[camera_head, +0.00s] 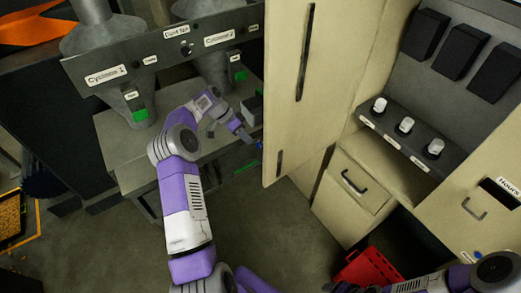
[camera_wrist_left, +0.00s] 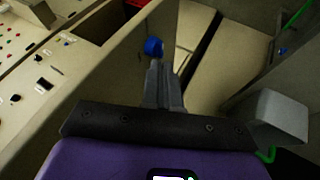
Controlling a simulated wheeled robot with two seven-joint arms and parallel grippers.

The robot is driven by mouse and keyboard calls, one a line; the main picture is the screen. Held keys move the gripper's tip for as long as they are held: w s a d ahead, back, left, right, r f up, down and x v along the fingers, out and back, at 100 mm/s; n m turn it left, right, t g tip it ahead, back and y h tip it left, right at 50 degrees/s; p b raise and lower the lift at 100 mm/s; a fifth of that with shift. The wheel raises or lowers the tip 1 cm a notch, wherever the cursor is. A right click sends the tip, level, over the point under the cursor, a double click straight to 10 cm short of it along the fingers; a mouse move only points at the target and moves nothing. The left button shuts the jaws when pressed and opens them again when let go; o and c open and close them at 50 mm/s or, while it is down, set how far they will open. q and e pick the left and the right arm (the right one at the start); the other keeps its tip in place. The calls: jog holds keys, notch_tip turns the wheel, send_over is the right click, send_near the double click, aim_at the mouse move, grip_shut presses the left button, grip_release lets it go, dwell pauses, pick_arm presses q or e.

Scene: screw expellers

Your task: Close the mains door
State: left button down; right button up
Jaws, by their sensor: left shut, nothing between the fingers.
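A tall cream door panel (camera_head: 335,75), seemingly the mains door, stands swung open in the middle of the head view, with dark handles on its face. Behind it to the right is an open cabinet (camera_head: 445,65) with dark boxes and a row of white knobs. My left gripper (camera_head: 248,138) is at the door's lower left edge, shut and empty. In the left wrist view its fingertips (camera_wrist_left: 155,64) are just below a blue knob (camera_wrist_left: 153,47) at a cream panel; I cannot tell whether they touch. My right arm shows at the bottom right; its fingers are not seen.
A grey control panel (camera_head: 165,50) with cyclone labels stands at the back left above a metal bench (camera_head: 125,165). A red crate (camera_head: 368,268) sits on the floor below the drawer (camera_head: 355,185). Open floor (camera_head: 275,225) lies in front of the door.

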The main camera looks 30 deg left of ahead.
pick_arm(q)
jog(key=d+f+p, duration=0.1)
jog(key=d+f, duration=0.2)
jog(key=d, duration=0.3)
jog(key=shift+d+f+p, duration=0.2)
jog(key=shift+f+p, duration=0.15)
jog(key=shift+s, duration=0.1)
